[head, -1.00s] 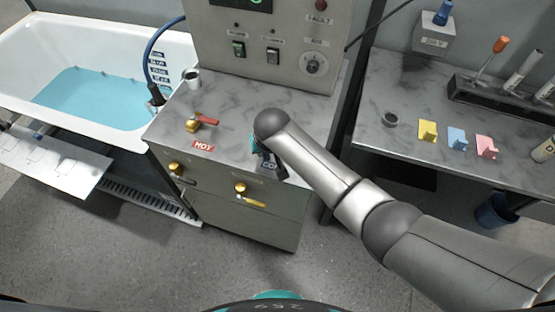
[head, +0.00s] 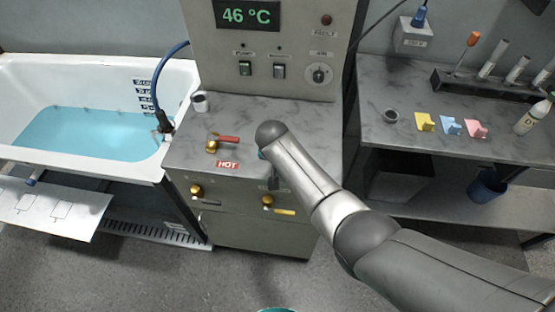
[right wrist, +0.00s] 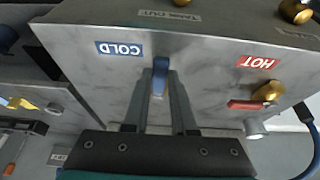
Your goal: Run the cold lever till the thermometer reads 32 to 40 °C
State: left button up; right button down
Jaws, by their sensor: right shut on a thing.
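The thermometer display (head: 247,14) reads 46 °C on the panel in the head view. The red hot lever (head: 226,140) sits on a brass valve behind the HOT label (head: 228,165); it also shows in the right wrist view (right wrist: 246,104). The blue cold lever (right wrist: 161,74) is in the right wrist view beside the COLD label (right wrist: 119,49). My right gripper (right wrist: 159,94) is shut on the cold lever, one finger on each side. My left gripper is not in view.
A white tub (head: 170,85) with blue water (head: 85,132) stands at the left, a blue hose (head: 157,75) at its edge. Brass valves (head: 268,201) project from the cabinet front.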

dwell(0.3)
jog(key=c, duration=0.7)
grip_release()
jog(key=shift+w, duration=0.1)
jog(key=shift+c, duration=0.2)
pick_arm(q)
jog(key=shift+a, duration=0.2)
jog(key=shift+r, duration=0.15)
pick_arm(e)
jog(key=shift+r, duration=0.1)
